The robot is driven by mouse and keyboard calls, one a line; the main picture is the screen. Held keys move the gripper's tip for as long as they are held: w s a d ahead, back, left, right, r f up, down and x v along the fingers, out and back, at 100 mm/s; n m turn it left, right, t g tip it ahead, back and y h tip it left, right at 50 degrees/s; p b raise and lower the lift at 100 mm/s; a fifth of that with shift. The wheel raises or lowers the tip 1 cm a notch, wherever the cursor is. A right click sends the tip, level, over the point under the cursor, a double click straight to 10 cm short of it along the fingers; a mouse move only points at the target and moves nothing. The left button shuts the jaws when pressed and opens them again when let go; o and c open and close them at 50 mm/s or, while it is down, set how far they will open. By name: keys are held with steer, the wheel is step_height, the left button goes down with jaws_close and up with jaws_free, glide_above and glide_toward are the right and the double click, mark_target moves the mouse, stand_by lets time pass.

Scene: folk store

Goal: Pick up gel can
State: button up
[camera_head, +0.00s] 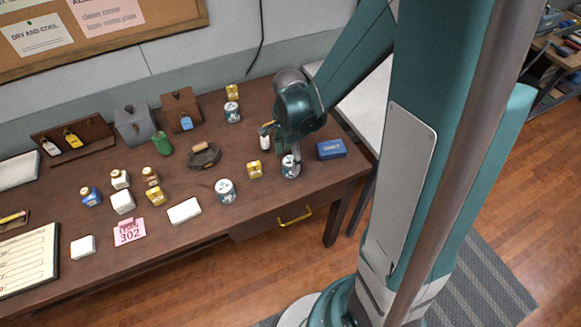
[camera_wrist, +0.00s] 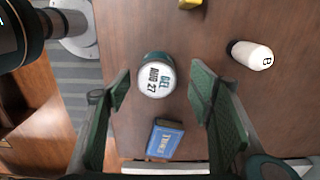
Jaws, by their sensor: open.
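The gel can (camera_wrist: 157,78) is a short teal can with a white lid printed "GEL AUG 27". In the wrist view it lies in the gap between the two green fingers of my gripper (camera_wrist: 163,90). The fingers are spread, with nothing held. In the head view the can (camera_head: 290,167) stands upright near the table's front right edge, just below my gripper (camera_head: 284,147), which partly covers it. I cannot tell how far the fingertips are above its lid.
A blue box (camera_head: 331,149) stands right of the can. A small white bottle (camera_head: 265,142) and a yellow box (camera_head: 254,169) are to its left. Similar cans stand farther left (camera_head: 225,190) and behind (camera_head: 232,111). The wooden table (camera_head: 320,195) is bare at its front right.

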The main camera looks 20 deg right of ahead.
steer(key=shift+f, duration=0.25)
steer(key=shift+s+d+f+b, duration=0.1)
steer(key=shift+s+f+b, duration=0.05)
steer(key=shift+f, duration=1.1)
steer(key=shift+s+f+b, duration=0.1)
steer(key=shift+f+b, duration=0.05)
steer(key=shift+f, duration=1.05)
steer(key=shift+c, duration=0.3)
steer(key=c, duration=1)
